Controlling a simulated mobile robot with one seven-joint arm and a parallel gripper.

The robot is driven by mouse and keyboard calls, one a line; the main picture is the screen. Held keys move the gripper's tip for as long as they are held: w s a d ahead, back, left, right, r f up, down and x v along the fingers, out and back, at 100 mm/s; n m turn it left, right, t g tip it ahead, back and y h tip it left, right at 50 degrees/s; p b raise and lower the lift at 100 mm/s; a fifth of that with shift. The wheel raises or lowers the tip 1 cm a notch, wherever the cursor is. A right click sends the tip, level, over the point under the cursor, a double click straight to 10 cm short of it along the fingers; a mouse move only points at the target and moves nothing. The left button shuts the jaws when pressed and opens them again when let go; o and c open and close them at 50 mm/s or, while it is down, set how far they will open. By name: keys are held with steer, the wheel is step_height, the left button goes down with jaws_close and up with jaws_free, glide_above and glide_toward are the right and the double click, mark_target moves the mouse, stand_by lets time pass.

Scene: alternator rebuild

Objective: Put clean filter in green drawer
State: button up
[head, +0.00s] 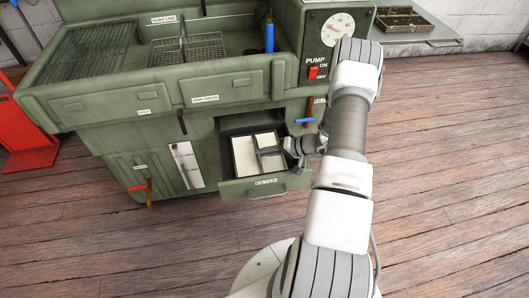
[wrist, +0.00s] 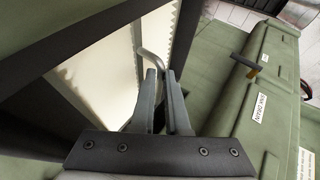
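The green drawer (head: 266,188) labelled FILTER is pulled out of the green washing cabinet. A pale cream filter (head: 245,158) with a dark frame sits at the drawer opening. It also fills the left of the wrist view (wrist: 100,82), with a bent metal handle (wrist: 153,62). My gripper (head: 283,148) reaches over it from the right. In the wrist view its fingertips (wrist: 162,75) are close together around the handle's end. Whether the filter rests on the drawer floor or is slightly raised cannot be told.
A sink with a wire basket (head: 190,49) is above the drawer. A pump panel (head: 334,37) with a dial and red switch stands at upper right. Small coloured handles (head: 305,120) stick out of the cabinet front. The wooden floor (head: 150,245) in front is clear.

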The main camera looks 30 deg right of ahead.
steer(key=o, duration=0.4)
steer(key=shift+r, duration=0.2)
steer(key=p+v, duration=0.2)
steer(key=v, duration=1)
steer(key=shift+d, duration=0.1)
